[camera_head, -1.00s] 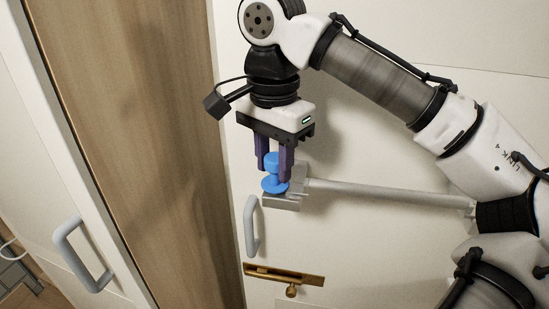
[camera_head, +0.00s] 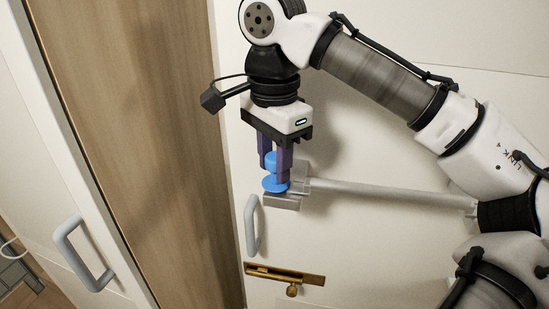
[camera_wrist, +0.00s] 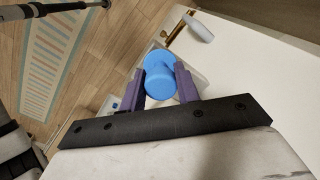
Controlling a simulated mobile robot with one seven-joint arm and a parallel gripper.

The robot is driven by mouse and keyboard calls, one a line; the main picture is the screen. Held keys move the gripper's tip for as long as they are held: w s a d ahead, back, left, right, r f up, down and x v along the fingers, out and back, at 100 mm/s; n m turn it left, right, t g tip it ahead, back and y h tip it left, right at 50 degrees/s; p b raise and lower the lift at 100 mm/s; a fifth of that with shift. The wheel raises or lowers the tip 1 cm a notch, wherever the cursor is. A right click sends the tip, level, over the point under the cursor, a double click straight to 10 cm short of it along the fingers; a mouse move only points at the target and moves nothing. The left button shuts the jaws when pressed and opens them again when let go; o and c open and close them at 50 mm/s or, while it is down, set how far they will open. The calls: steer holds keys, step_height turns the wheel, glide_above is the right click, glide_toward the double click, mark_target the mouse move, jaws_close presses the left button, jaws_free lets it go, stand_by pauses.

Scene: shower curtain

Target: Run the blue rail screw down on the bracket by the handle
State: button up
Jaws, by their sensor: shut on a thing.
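The blue rail screw (camera_head: 270,183) stands upright on the grey bracket (camera_head: 283,203), with its wide blue flange at the bracket's top. Its round handle (camera_wrist: 160,84) shows between the purple fingers in the wrist view. My gripper (camera_head: 274,172) points down and is shut on that handle, one finger on each side. The bracket sits at the end of a grey rail (camera_head: 390,194) that runs right along the white panel. The screw's thread is hidden under the flange and fingers, so I cannot tell how deep it sits.
A pale grey pull handle (camera_head: 252,226) is just below and left of the bracket. A brass latch (camera_head: 285,275) lies lower on the white panel. Another pull handle (camera_head: 82,255) is on the left door, beyond a wooden panel (camera_head: 140,120). My forearm passes above the rail.

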steer(key=o, duration=0.9)
steer(key=shift+c, duration=0.2)
step_height(320, 180, up, 8)
steer(key=shift+f+b, duration=0.25)
steer(key=shift+b, duration=0.1)
steer(key=s, duration=1.4)
